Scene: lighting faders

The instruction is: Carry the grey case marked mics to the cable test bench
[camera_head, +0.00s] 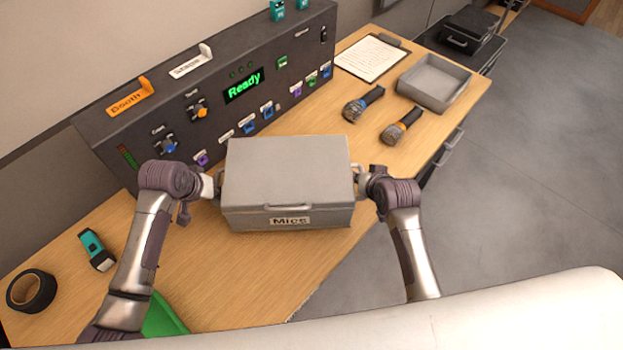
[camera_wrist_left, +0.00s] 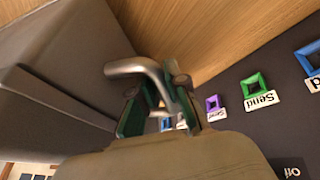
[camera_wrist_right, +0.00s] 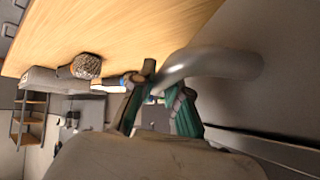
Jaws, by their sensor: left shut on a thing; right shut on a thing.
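The grey case marked Mics (camera_head: 287,162) is at the front of the wooden desk, lid shut and label facing me. Whether it rests on the desk or hangs just above it, I cannot tell. My left gripper (camera_head: 215,187) is shut on the handle at the case's left side; the left wrist view shows this metal handle (camera_wrist_left: 140,68) between the fingers. My right gripper (camera_head: 361,181) is shut on the right side handle, which also shows in the right wrist view (camera_wrist_right: 215,62). No bench in view carries a readable cable test sign.
A dark fader console (camera_head: 215,90) reading Ready stands behind the case. Two microphones (camera_head: 398,128), a grey tray (camera_head: 433,82) and a clipboard (camera_head: 371,57) lie to the right. Black tape (camera_head: 31,291) lies left. A black case (camera_head: 468,32) sits further back. Grey floor (camera_head: 550,160) at right is clear.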

